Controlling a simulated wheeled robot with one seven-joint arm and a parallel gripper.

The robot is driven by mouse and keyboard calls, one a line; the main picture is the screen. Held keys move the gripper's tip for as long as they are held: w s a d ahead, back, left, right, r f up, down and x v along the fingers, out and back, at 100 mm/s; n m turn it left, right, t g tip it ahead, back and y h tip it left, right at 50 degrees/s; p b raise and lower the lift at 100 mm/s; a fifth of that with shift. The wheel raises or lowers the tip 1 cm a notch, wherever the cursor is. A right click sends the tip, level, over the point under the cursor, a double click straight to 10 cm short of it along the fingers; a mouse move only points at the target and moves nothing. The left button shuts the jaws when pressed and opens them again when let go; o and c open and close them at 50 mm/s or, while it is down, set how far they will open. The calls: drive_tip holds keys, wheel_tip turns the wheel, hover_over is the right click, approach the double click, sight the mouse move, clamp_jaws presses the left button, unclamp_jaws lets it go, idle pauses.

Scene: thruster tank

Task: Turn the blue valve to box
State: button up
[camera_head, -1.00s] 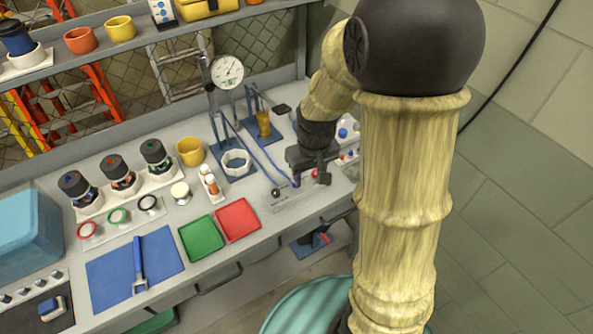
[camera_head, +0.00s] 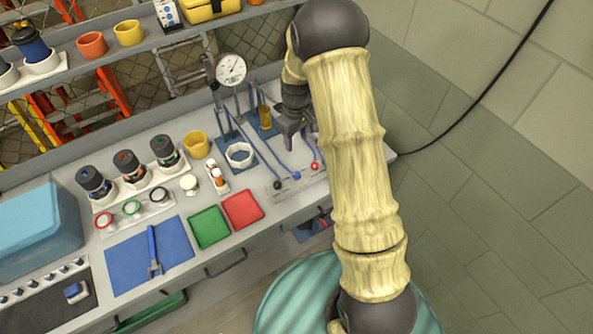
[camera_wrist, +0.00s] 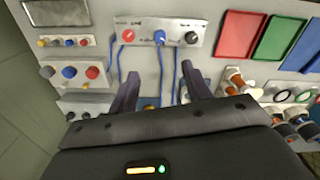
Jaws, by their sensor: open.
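The blue valve is a small blue knob (camera_head: 295,175) in the middle of a pale panel (camera_head: 284,193) at the bench's front edge. It also shows in the wrist view (camera_wrist: 159,38), between a red knob (camera_wrist: 128,36) and a black knob (camera_wrist: 191,38). Blue hoses run from the panel. The labels beside the knobs are too small to read surely. My gripper (camera_head: 288,140) is above the bench, behind the panel and apart from the valve. In the wrist view its two fingers (camera_wrist: 160,84) are spread with nothing held between them.
A dial gauge (camera_head: 231,69) on a stand and a white ring (camera_head: 239,155) are left of my gripper. Green (camera_head: 208,227) and red (camera_head: 242,209) trays lie left of the panel. Another knob panel (camera_wrist: 73,73) shows at left in the wrist view.

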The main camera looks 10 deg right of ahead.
sight(297, 173)
wheel_tip(297, 173, down, 17)
drive_tip(key=p, duration=0.6)
drive_tip(key=shift+c, duration=0.2)
drive_tip(key=c, duration=1)
